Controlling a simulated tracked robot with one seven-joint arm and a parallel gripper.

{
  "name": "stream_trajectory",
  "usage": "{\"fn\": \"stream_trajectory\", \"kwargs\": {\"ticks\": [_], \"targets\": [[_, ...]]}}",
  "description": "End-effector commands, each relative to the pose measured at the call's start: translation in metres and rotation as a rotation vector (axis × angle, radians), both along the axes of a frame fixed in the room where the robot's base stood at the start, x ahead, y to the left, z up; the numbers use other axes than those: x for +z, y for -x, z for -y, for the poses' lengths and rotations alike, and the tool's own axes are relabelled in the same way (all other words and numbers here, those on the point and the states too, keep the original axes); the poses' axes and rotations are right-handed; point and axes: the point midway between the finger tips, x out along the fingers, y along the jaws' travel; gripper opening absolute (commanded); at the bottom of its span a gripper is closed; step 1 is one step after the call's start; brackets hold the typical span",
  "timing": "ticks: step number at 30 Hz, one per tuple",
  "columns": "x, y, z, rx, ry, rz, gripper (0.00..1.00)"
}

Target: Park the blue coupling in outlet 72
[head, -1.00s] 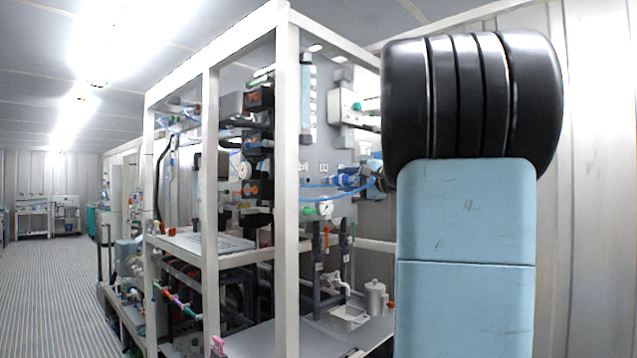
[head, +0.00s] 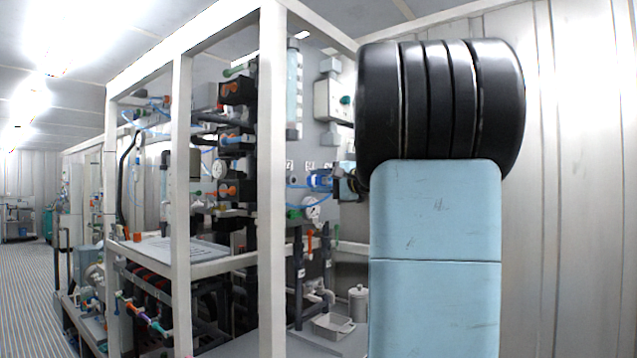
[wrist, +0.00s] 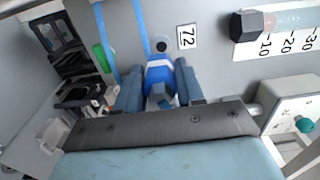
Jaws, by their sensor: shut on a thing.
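The blue coupling (wrist: 160,73), with a white band, sits between the two blue-grey fingers of my gripper (wrist: 158,80), which is shut on it. It also shows small in the head view (head: 320,181), with my gripper (head: 346,183) to its right. A dark round opening (wrist: 160,46) lies just beyond the coupling, beside the label 72 (wrist: 187,37) on the grey panel (wrist: 215,70). Whether the coupling touches the panel I cannot tell. Blue tubing (wrist: 140,25) runs past the opening on the left.
A scale tube (wrist: 285,20) with a dark hexagonal end and a white box (wrist: 295,105) with a green knob are to the right in the wrist view. Black fittings (wrist: 70,60) are at left. A white frame post (head: 272,180) stands left of my arm.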

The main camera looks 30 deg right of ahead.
Motion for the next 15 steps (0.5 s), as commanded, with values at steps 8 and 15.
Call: {"fn": "stream_trajectory", "kwargs": {"ticks": [8,15], "targets": [[0.0,-0.01,0.0,-0.007,0.0,0.0,0.0],[0.0,-0.028,-0.006,-0.007,0.0,0.0,0.0]]}}
